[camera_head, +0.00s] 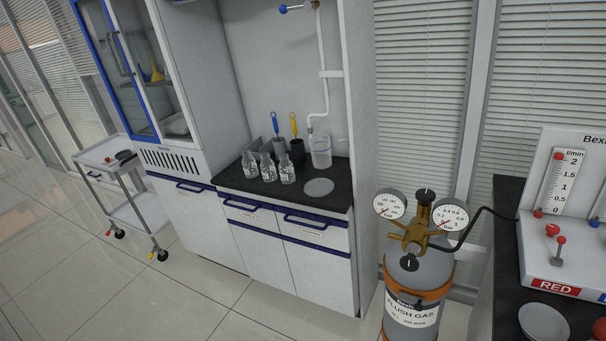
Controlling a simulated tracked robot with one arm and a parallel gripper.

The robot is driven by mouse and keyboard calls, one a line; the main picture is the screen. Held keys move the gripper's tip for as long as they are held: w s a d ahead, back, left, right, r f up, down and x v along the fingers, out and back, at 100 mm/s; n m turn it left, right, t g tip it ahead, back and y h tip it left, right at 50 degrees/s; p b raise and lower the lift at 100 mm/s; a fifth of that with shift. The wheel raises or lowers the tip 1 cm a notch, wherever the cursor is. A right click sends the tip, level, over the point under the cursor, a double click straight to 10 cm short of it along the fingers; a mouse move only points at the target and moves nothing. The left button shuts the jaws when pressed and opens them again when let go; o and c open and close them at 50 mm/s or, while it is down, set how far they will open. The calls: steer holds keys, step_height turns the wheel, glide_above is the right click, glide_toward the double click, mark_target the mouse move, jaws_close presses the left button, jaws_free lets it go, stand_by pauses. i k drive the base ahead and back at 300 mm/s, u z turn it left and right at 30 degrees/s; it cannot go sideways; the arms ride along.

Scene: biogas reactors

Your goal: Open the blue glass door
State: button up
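The blue-framed glass door (143,120) is on the tall white cabinet at the upper left. Its blue frame edge runs down the cabinet's left part, with a dark handle (120,55) on it. It looks swung or slid partly aside, but I cannot tell exactly how far open it stands. Glassware and a yellow item (156,73) show inside the cabinet. My gripper does not show in this view.
A white trolley (128,180) stands in front of the cabinet's left side. A counter (230,178) with several flasks is in the middle. A gas cylinder (417,275) stands right, near a flow-meter panel (555,230). Tiled floor at lower left is clear.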

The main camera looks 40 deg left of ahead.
mark_target(83, 27)
steer(key=z, duration=1.1)
steer(key=k, duration=1.35)
steer(key=u, duration=1.95)
steer(key=i, duration=1)
steer(key=u, duration=0.05)
